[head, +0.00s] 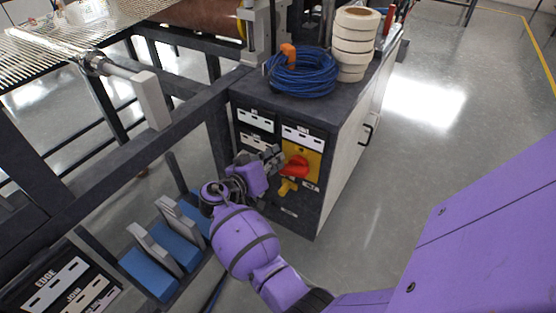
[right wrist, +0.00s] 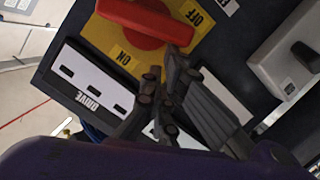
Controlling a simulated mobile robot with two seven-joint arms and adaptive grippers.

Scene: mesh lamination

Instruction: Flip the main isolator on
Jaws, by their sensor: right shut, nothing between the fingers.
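The main isolator is a red rotary handle (head: 294,166) on a yellow plate (head: 315,160) on the front of a dark cabinet. In the right wrist view the red handle (right wrist: 150,22) lies across the yellow plate (right wrist: 98,35), with ON and OFF labels; its visible end lies close to OFF. My right gripper (head: 276,157) is at the left side of the handle in the head view. In the right wrist view its fingers (right wrist: 165,76) are shut and empty, right by the handle's edge; I cannot tell whether they touch it. My left gripper is not in view.
A blue cable coil (head: 302,75) and white tape rolls (head: 355,40) stand on the cabinet top. A dark frame beam (head: 185,125) runs left of the cabinet.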

